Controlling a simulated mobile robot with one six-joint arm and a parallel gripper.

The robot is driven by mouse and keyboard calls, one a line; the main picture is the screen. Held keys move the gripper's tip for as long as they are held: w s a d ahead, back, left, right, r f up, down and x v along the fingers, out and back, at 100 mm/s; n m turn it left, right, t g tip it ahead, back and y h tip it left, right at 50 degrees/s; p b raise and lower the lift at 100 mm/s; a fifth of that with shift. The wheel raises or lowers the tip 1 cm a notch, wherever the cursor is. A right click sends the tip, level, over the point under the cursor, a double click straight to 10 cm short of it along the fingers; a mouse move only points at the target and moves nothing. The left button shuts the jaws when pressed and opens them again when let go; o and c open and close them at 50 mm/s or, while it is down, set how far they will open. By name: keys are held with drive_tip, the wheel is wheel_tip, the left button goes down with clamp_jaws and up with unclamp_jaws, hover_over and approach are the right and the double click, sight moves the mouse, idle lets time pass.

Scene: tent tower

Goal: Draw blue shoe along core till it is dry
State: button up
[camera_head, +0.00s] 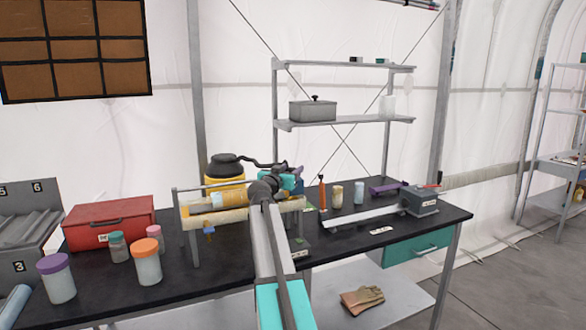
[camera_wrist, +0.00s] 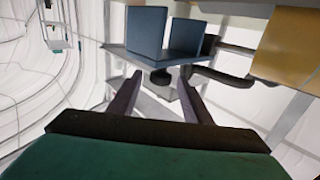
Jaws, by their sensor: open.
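In the wrist view a dark blue U-shaped piece, which looks like the blue shoe (camera_wrist: 150,35), is ahead of my gripper (camera_wrist: 160,88). The two dark purple fingers are apart with no object clearly between them. A dark round knob shows just below the blue piece; I cannot tell whether it belongs to it. In the head view my gripper (camera_head: 291,172) is at the right end of the rack, above the bench. A pale core (camera_head: 235,215) lies level across the rack, partly hidden by my arm. I cannot make out the blue shoe in the head view.
A yellow tank (camera_head: 226,181) with a black lid and hose stands behind the rack. A red box (camera_head: 110,222) and several lidded jars stand at left. A long pale bar (camera_head: 355,217) and a grey box (camera_head: 419,200) are at right. A shelf (camera_head: 345,122) rises behind.

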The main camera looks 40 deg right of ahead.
drive_tip(key=shift+x, duration=0.9)
clamp_jaws()
